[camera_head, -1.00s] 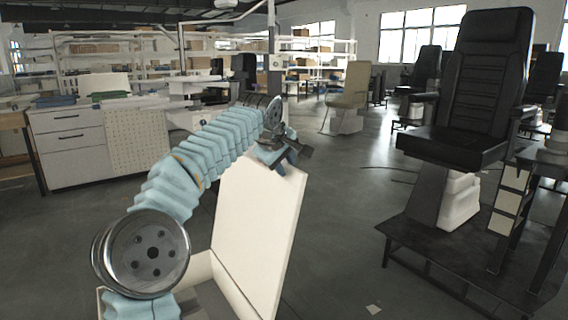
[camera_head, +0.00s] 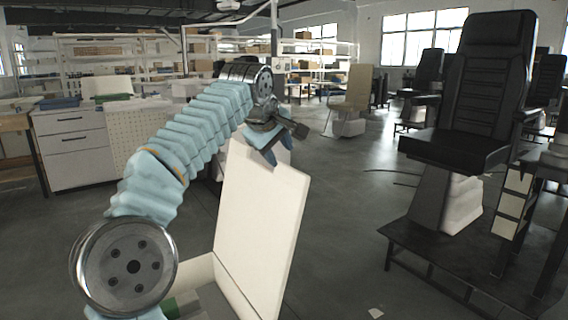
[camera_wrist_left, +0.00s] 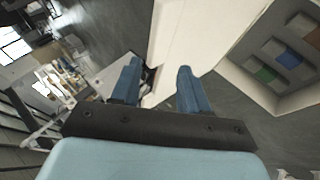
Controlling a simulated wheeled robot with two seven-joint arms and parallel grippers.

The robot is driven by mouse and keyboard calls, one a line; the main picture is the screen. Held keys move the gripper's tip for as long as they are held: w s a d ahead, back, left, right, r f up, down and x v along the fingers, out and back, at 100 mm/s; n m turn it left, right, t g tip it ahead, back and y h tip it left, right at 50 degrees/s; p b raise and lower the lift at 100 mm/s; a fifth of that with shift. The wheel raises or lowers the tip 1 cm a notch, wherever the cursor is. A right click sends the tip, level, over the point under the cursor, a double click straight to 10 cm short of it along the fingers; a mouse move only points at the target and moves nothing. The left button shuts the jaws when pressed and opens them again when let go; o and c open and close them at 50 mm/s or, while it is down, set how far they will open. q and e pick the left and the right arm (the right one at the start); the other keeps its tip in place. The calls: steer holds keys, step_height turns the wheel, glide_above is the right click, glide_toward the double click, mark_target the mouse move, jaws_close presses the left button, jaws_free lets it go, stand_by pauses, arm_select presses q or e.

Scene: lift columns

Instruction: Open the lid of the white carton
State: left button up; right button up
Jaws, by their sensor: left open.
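The white carton (camera_head: 200,270) is at the bottom of the head view, mostly cut off by the frame and my arm. Its lid (camera_head: 262,230) stands up, nearly upright, on the carton's right side. My left gripper (camera_head: 276,150) is at the lid's top edge, fingers pointing down. In the left wrist view the open fingers (camera_wrist_left: 158,72) have the lid's edge (camera_wrist_left: 200,30) between them; whether they touch it I cannot tell. The open carton (camera_wrist_left: 302,101) shows at the right with green, blue and brown items inside. My right gripper is not in view.
A black seat on a dark platform (camera_head: 425,245) stands at the right. A white drawer cabinet (camera_head: 70,150) and shelves are behind at the left. Grey floor (camera_head: 345,220) is clear between the lid and the platform.

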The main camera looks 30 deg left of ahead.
arm_select(q)
steer(key=v, duration=0.5)
steer(key=shift+s, duration=0.1)
stand_by(0.3)
